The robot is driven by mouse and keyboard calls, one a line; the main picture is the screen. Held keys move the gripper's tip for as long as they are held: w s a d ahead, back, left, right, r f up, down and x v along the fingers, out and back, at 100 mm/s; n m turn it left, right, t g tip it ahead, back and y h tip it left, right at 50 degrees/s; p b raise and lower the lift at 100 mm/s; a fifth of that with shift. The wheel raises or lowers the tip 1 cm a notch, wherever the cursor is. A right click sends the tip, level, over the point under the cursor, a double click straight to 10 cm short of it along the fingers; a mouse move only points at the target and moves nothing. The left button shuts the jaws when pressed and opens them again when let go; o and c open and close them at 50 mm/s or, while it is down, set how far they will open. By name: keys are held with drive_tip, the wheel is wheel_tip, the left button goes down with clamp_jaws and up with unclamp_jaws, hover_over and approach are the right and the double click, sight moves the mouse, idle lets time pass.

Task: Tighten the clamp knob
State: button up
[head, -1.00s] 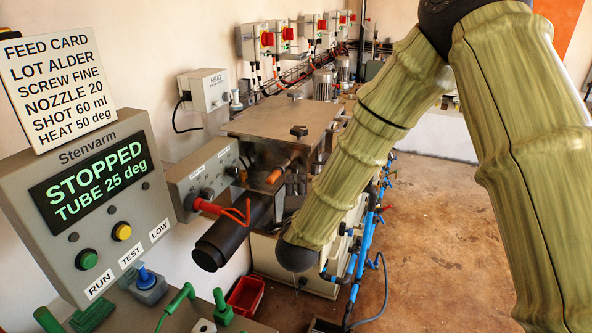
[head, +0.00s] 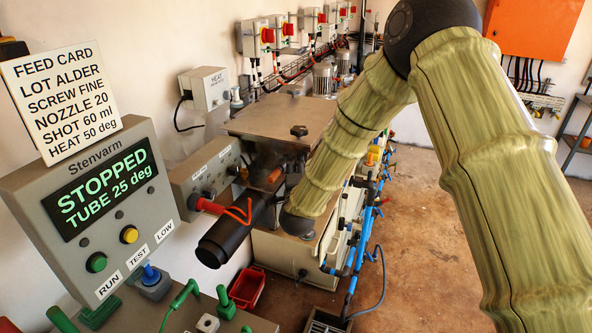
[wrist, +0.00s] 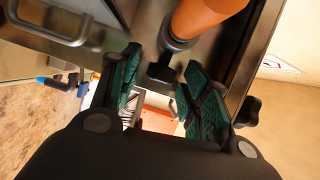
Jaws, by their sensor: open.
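In the wrist view my gripper (wrist: 161,98) is open, its two green ribbed pads apart and empty. A dark lobed knob (wrist: 248,112) sits just right of the right finger, outside the jaws. A black T-shaped piece (wrist: 160,73) at the end of an orange handle (wrist: 200,18) shows beyond and between the fingertips; contact is not visible. In the head view a black knob (head: 299,131) stands on the steel machine's lid, and an orange handle (head: 275,175) is below it. I cannot tell for certain which knob is the clamp knob. My forearm hides the gripper in the head view.
A control panel (head: 95,205) reads STOPPED, TUBE 25 deg. A black barrel (head: 228,240) with a red-orange lever (head: 225,209) juts from the machine. Blue pipes (head: 362,255) run along its right side. A metal bar handle (wrist: 50,28) is upper left in the wrist view.

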drive_tip(key=c, duration=1)
drive_tip(key=m+g+p, duration=0.1)
drive_tip(key=g, duration=0.1)
drive_tip(key=shift+r+g, duration=0.2)
drive_tip(key=shift+g, duration=0.2)
drive_tip(key=o, duration=1)
